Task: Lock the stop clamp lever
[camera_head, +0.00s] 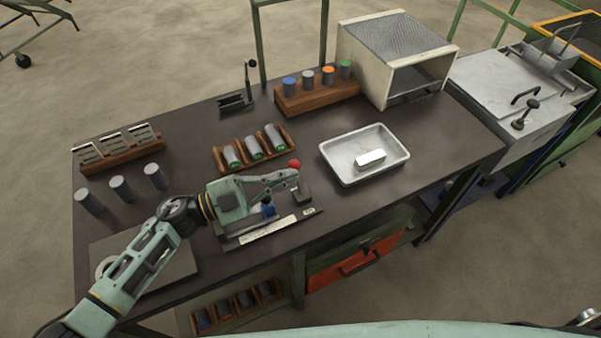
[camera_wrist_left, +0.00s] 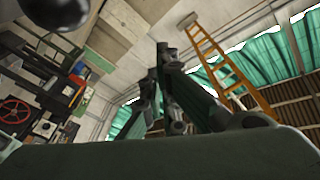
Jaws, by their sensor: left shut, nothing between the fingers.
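The stop fixture (camera_head: 267,230) with a ruled scale lies at the front of the dark bench. It carries a blue knob (camera_head: 268,208) and a dark block (camera_head: 303,194) at its right end. A red ball knob (camera_head: 294,163), apparently the end of the clamp lever, stands above the fixture. My left gripper (camera_head: 291,175) is shut and empty over the fixture, its fingertips close to the red knob; I cannot tell whether they touch. The lever's shaft is mostly hidden behind the gripper. The left wrist view shows the closed fingers (camera_wrist_left: 162,48) from behind. My right gripper is not in view.
A white tray (camera_head: 340,172) with a pale block (camera_head: 370,159) lies right of the fixture. A wooden rack of grey cylinders (camera_head: 284,155) stands just behind the gripper. Loose cylinders (camera_head: 122,189) stand at left. A furnace-like box (camera_head: 352,55) stands at the back right.

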